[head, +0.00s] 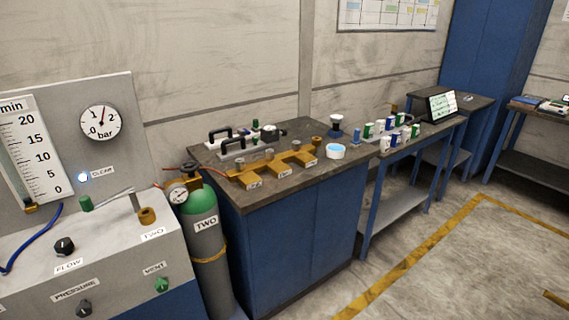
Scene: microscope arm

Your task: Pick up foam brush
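I cannot make out a foam brush for certain in the head view. Small items on the dark-topped bench (225,195) are too small to tell apart. On that bench are a brass-coloured manifold (275,168) with labels, grey pieces with black handles, and a white tub (335,152) with a light blue top. A small dark-topped item (336,121) stands behind the tub. My gripper is not in view.
A control panel (90,110) with gauges stands at left, beside a green-topped gas cylinder (202,202). A narrower table at right holds several small capped containers and a tablet (441,105). The concrete floor (450,270) at right is mostly clear.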

